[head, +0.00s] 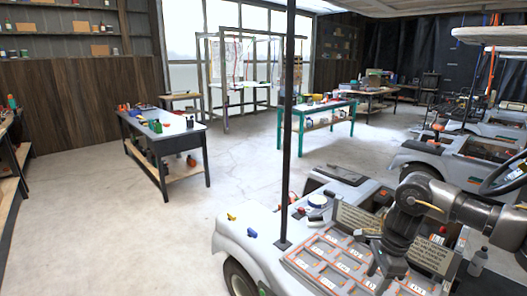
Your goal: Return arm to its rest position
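My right arm (455,205) comes in from the right edge and bends down over the front of a white cart (262,240). My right gripper (380,270) points down at the cart's orange-outlined panel of labelled compartments (325,262). Its fingers are small and dark, and I cannot tell whether they are open or touch the panel. Nothing is clearly seen in it. My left arm and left gripper are not in view.
A dark post (287,130) rises from the cart to its roof (400,8). A steering wheel (503,172) is at the right. A table with tools (185,130) and a green-framed table (318,107) stand behind. The floor (110,220) at left is clear.

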